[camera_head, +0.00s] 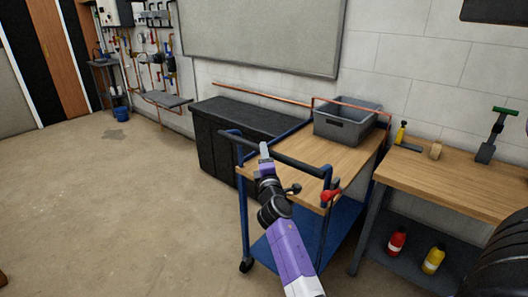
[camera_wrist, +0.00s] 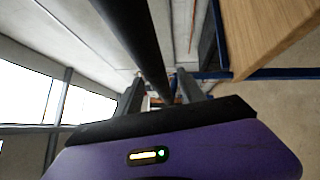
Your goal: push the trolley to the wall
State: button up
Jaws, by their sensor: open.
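The trolley (camera_head: 350,165) has a blue frame, a wooden top, a lower blue shelf and castors. It stands near the wall (camera_head: 420,60), beside a workbench. Its black handle bar (camera_head: 285,157) faces me, with a red lever (camera_head: 331,195) at the right end. My gripper (camera_head: 264,150) is at the handle's left-middle part in the head view. In the wrist view my gripper (camera_wrist: 162,85) is open, and the black handle bar (camera_wrist: 135,40) runs down between its two fingers. I cannot tell whether the fingers touch it.
A grey bin (camera_head: 345,128) sits on the trolley top. A black cabinet (camera_head: 235,135) stands left of it along the wall. The wooden workbench (camera_head: 460,185) is close on the right, with bottles (camera_head: 397,242) on its lower shelf. The floor (camera_head: 110,210) at left is clear.

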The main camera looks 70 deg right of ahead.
jog(key=shift+v, duration=2.15)
jog(key=s+a+f+m+t+y, duration=0.25)
jog(key=a+t+y, duration=0.2)
jog(key=a, duration=1.05)
jog(key=s+a+f+m+t+y, duration=0.1)
jog(key=s+a+m+t+y, duration=0.25)
jog(key=a, duration=1.15)
jog(key=s+a+f+m+g+y, duration=0.1)
jog(key=s+a+y, duration=0.8)
jog(key=s+a, duration=1)
jog(key=shift+a+f+g, duration=0.35)
jog(key=shift+f+g, duration=0.3)
jog(key=shift+g, duration=0.25)
